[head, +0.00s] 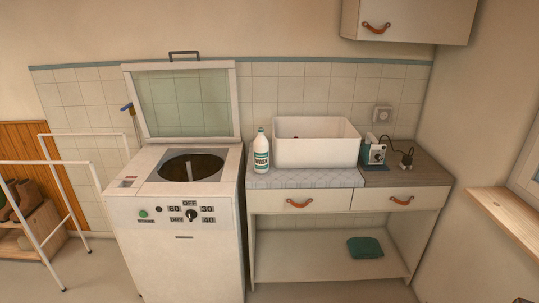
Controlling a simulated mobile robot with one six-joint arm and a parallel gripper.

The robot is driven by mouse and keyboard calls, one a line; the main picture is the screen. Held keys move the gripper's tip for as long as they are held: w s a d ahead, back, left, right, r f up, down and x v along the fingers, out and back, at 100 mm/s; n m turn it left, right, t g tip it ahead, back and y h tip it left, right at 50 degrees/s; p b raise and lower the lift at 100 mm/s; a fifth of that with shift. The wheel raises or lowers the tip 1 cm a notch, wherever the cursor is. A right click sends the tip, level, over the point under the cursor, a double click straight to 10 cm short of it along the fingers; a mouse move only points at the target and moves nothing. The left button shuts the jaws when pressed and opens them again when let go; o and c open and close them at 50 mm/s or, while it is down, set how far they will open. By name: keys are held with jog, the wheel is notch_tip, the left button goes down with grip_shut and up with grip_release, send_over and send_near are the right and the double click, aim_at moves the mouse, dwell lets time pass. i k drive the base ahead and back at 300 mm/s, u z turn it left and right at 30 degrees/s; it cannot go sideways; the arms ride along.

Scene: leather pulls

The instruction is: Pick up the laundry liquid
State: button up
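The laundry liquid is a white bottle (261,152) with a green and white label that reads "WASH". It stands upright on the left part of the counter (300,180), on a pale patterned surface. A white open-topped tub (318,155) stands just to its right, and the washing machine is to its left. The front of the bottle is unobstructed. My gripper is not recognisable in the head view.
The washing machine (180,240) has its lid (186,102) raised. A teal and white device (374,153) and a dark plug (407,158) are right of the tub. Drawers with leather pulls are below, and a wall cupboard (408,18) hangs above. A white rack (62,165) stands left.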

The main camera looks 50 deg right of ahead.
aim_at(261, 145)
jog(key=i, duration=1)
jog(key=z, duration=0.05)
